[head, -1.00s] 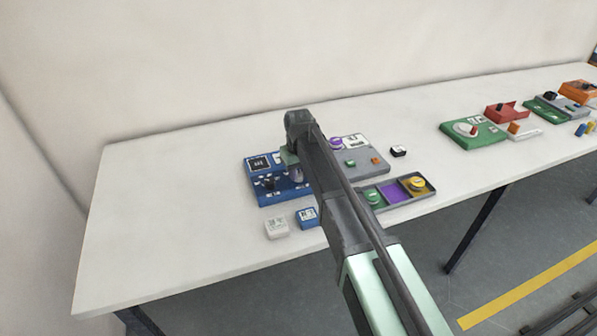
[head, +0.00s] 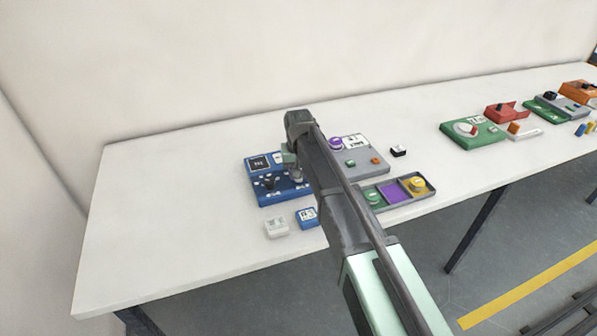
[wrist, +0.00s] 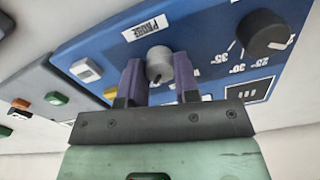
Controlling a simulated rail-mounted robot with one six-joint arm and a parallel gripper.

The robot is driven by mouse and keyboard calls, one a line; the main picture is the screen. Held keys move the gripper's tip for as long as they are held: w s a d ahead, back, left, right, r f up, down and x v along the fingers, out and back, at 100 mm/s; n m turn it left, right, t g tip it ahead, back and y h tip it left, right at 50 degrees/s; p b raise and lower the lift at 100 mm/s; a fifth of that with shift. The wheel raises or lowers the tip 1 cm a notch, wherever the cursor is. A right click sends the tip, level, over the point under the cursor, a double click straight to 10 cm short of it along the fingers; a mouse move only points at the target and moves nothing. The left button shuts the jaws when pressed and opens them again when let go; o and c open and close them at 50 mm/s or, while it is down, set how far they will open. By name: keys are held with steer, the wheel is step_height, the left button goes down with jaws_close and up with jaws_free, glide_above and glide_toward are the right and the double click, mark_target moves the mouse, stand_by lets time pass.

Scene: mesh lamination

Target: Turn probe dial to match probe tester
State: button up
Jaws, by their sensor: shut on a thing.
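The blue device (head: 290,190) sits on the white table at the left of the gray panel. It has a screen (head: 260,163) and a black knob (head: 270,182). In the wrist view a gray probe dial (wrist: 159,60) stands on the blue face near a white label that seems to read PROBE. My gripper (wrist: 159,72) has its two purple fingers on either side of this dial, shut on it. The black knob (wrist: 262,33) with degree marks is to its right. In the head view my gripper (head: 296,172) is over the device's right side, and my arm hides part of it.
A gray panel (head: 365,157) with a purple knob (head: 336,143) stands right of my arm. A tray (head: 413,199) with colored round pieces lies in front of it. White (head: 276,227) and blue (head: 307,217) small blocks lie near the front edge. The table's left is clear.

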steer(key=o, duration=0.9)
steer(key=shift+o, duration=0.2)
step_height(320, 180, up, 11)
steer(key=p, duration=1)
steer(key=shift+p, duration=0.4)
steer(key=s+d+m, duration=0.2)
steer(key=s+d, duration=1.8)
steer(key=s, duration=0.3)
steer(key=shift+s, duration=0.3)
